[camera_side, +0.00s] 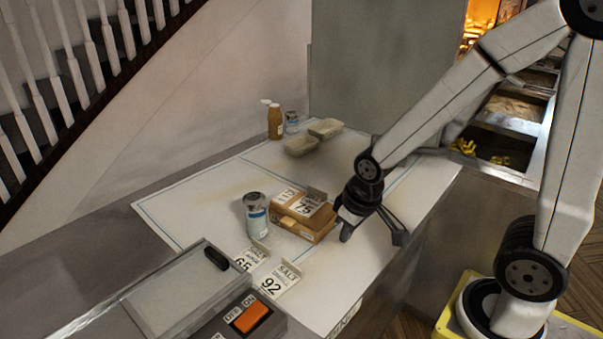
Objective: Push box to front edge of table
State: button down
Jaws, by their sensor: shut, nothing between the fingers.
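A brown box (296,227) lies on the white table sheet, near the middle of the picture. Labels with numbers lie on its top, one reading 75. My gripper (346,232) is shut and empty. It points down at the right end of the box, close beside it. I cannot tell whether it touches the box. The table (350,265) has its front edge at the lower right, below my gripper.
A can (256,216) stands just left of the box. Two trays (301,146) and a bottle (275,121) stand at the back.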

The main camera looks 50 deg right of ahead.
notch_tip(320, 180, up, 2)
jog(key=r+g, duration=0.1)
send_over(314, 212)
jog(key=w+a, duration=0.3)
jog(key=w, duration=0.2)
jog(key=shift+s+f, duration=0.1)
jog(key=shift+f, duration=0.15)
jog(key=w+d+g, duration=0.1)
jog(key=w+d, duration=0.2)
jog(key=w, duration=0.9)
jog(key=shift+w+f+g, duration=0.15)
jog(key=shift+w+g, duration=0.15)
jog(key=shift+w, duration=0.05)
jog(key=shift+d+f, duration=0.1)
notch_tip(314, 212, down, 10)
jog(key=shift+r, duration=0.15)
jog(key=shift+s, duration=2)
jog(key=shift+s, duration=0.15)
jog(key=shift+s+d, duration=0.15)
jog(key=shift+s, duration=3.1)
jog(key=shift+s+d, duration=0.1)
jog(key=shift+s, duration=3.15)
jog(key=shift+w, duration=0.15)
